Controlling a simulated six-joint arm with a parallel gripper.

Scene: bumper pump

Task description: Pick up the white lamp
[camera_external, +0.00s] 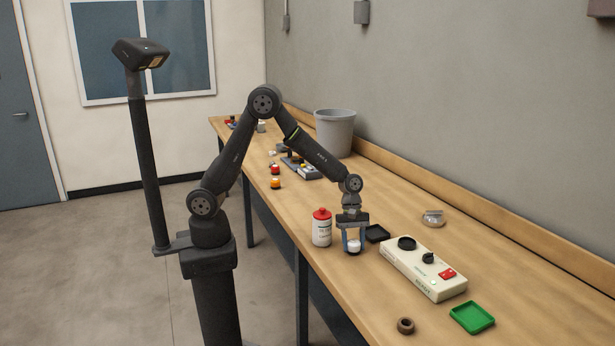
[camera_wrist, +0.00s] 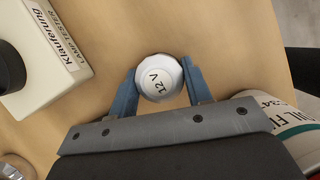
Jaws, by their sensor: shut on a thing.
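The white lamp (camera_external: 353,246) is a small round cap on a dark base, standing at the wooden bench's front part in the external view. In the wrist view the white lamp (camera_wrist: 160,77) shows from above with "12 V" on its top. My gripper (camera_external: 353,240) points down over it, and its blue fingers (camera_wrist: 158,82) are shut on the lamp from both sides. The lamp appears at bench height; I cannot tell whether it still touches the wood.
A white bottle with a red cap (camera_external: 321,228) stands close left of my gripper. A black tray (camera_external: 377,234) and the cream lamp tester box (camera_external: 422,270) are to the right. A green tray (camera_external: 472,318) and a brown ring (camera_external: 405,326) lie nearer the front. A grey bin (camera_external: 335,134) stands behind.

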